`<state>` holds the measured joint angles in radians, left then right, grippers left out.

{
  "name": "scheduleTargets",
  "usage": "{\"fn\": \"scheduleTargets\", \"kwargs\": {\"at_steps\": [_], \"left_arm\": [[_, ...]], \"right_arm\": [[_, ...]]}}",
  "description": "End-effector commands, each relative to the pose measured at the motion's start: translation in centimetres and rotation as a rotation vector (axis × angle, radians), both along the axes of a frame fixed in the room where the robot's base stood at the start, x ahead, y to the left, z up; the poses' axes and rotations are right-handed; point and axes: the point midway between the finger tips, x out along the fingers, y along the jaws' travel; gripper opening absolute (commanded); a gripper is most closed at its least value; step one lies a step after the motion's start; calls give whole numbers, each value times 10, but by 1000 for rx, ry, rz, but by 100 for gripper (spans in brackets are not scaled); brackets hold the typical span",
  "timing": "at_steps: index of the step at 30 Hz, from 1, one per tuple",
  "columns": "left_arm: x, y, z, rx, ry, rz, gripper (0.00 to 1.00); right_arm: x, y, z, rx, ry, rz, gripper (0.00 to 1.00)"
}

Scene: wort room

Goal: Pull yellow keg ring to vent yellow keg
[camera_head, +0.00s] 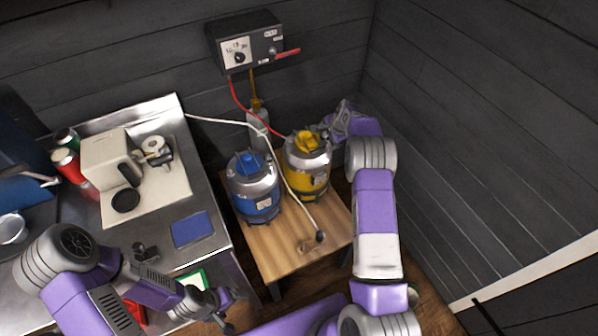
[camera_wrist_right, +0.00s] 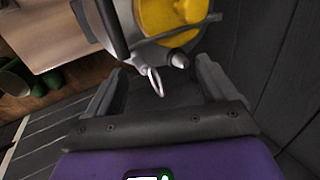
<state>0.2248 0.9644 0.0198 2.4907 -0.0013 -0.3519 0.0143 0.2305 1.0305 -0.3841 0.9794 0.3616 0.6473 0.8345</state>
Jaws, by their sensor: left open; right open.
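The yellow keg (camera_head: 306,172) stands upright on a small wooden table, with a silver top and a yellow cap. In the right wrist view its silver top and yellow cap (camera_wrist_right: 170,18) fill the upper middle. A thin metal ring (camera_wrist_right: 155,82) hangs from the keg's rim, between the fingers of my right gripper (camera_wrist_right: 160,84) and apparently touching neither. My right gripper is open; it also shows in the head view (camera_head: 330,126) close to the right side of the keg's top. My left gripper (camera_head: 226,308) is open and empty at the lower left, away from the kegs.
A blue keg (camera_head: 254,190) stands left of the yellow one on the wooden table (camera_head: 277,247). A white hose crosses between the kegs. A control box (camera_head: 243,42) hangs on the back wall. A steel counter (camera_head: 187,142) with a white machine is at left. The dark side wall is close to my right arm.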

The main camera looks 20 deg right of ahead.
Motion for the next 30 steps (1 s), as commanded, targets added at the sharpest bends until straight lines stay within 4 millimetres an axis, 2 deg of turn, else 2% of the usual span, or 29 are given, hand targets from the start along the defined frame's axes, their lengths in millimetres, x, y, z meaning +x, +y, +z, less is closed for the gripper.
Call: {"fn": "scheduleTargets", "kwargs": {"at_steps": [11,30], "left_arm": [[0,0,3,0,0,0,89],[0,0,36,0,0,0,89]], "right_arm": [[0,0,5,-1,1,0,85],[0,0,56,-2,2,0,85]]}}
